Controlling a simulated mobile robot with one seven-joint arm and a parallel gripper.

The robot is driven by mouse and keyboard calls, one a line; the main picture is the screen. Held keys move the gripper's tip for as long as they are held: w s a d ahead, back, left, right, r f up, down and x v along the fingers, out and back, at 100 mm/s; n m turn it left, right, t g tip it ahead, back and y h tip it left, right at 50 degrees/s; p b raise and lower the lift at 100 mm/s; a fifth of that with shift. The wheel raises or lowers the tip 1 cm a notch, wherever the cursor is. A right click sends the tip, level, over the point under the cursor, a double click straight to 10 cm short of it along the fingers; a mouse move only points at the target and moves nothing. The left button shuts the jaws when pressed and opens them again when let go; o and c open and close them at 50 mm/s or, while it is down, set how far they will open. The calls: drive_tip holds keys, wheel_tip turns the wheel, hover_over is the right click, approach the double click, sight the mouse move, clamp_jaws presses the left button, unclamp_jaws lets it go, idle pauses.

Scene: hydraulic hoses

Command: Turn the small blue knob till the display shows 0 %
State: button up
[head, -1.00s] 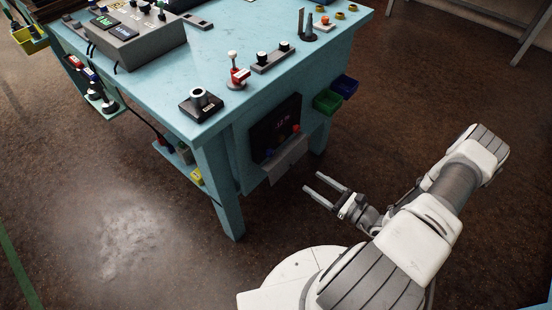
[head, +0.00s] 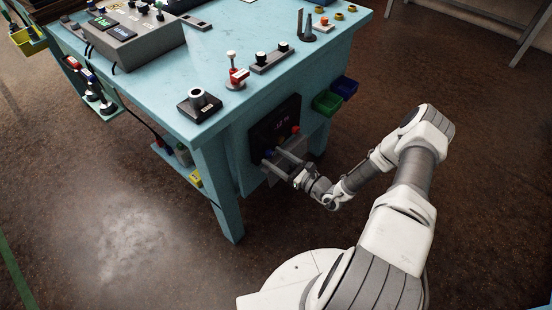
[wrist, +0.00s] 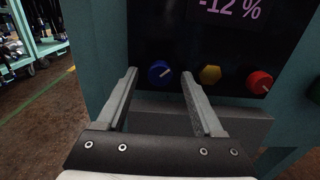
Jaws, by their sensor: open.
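The small blue knob (wrist: 159,73) sits on a black panel on the side of the workbench, with a white pointer mark aimed to the upper right. In the wrist view it lies between and beyond the tips of my gripper (wrist: 158,76). The fingers are apart and I see no contact with the knob. The display (wrist: 228,8) above reads -12 % in pink digits; it is small in the head view (head: 281,122). In the head view my open gripper (head: 272,158) reaches to the lower part of the panel. The blue knob is hard to make out there.
A yellow knob (wrist: 210,75) and a red knob (wrist: 259,82) sit to the right of the blue one. A grey ledge (wrist: 165,118) juts out below the panel. Green (head: 326,102) and blue (head: 345,87) bins hang on the bench side. The floor around is clear.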

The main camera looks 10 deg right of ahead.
clamp_jaws()
idle(0.3)
drive_tip(key=shift+n, duration=0.4)
drive_tip(key=n+p, duration=0.1)
drive_tip(key=n, duration=0.5)
drive_tip(key=shift+n+p, duration=0.3)
drive_tip(key=shift+p, duration=0.1)
drive_tip(key=n+p, duration=0.1)
drive_tip(key=n, duration=0.5)
drive_tip(key=shift+n+p, duration=0.35)
drive_tip(key=shift+n, duration=0.05)
